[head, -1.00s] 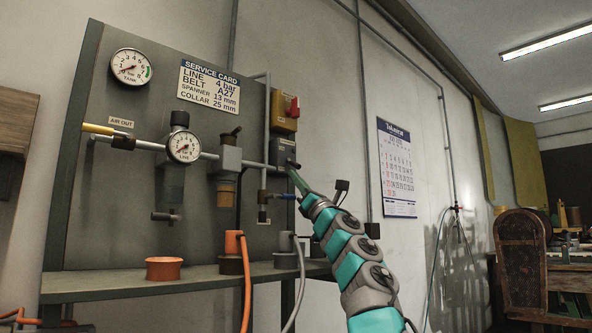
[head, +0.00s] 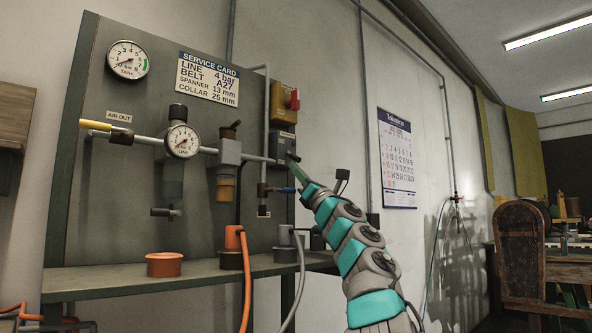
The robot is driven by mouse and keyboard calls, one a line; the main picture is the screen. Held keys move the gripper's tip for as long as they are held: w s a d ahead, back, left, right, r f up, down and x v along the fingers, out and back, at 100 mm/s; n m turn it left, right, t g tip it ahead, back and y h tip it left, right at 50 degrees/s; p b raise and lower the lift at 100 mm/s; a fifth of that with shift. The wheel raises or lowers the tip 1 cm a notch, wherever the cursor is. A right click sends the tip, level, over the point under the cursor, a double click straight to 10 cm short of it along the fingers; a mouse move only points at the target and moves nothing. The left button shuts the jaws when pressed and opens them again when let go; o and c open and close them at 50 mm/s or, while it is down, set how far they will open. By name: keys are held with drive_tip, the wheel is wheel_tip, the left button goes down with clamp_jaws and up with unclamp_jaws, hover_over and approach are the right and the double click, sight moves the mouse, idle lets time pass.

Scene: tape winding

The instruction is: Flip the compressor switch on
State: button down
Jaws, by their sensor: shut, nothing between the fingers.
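My gripper (head: 292,158) is shut and empty. Its tip is at the lower right of a small dark grey box (head: 281,141) on the panel; I cannot tell whether it touches the box. The tip covers part of whatever is at that lower corner. Just above is a yellow box (head: 281,106) with a red lever (head: 294,100) on its right side. No label naming the compressor switch is legible on either box.
The grey panel (head: 130,195) carries a tank gauge (head: 128,60), a line gauge (head: 182,141), valves and pipes. Below is a shelf (head: 110,282) with an orange cup (head: 164,264) and hoses. A calendar (head: 397,160) hangs to the right.

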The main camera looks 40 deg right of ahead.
drive_tip(key=shift+s+r+g+p, duration=0.15)
drive_tip(key=shift+g+p, duration=0.15)
drive_tip(key=shift+p, duration=0.45)
drive_tip(key=shift+s+a+r+p, duration=0.1)
drive_tip(key=shift+r+p, duration=0.05)
drive_tip(key=shift+p, duration=0.2)
drive_tip(key=shift+s+g+p, duration=0.1)
drive_tip(key=shift+g+p, duration=0.3)
drive_tip(key=shift+p, duration=0.15)
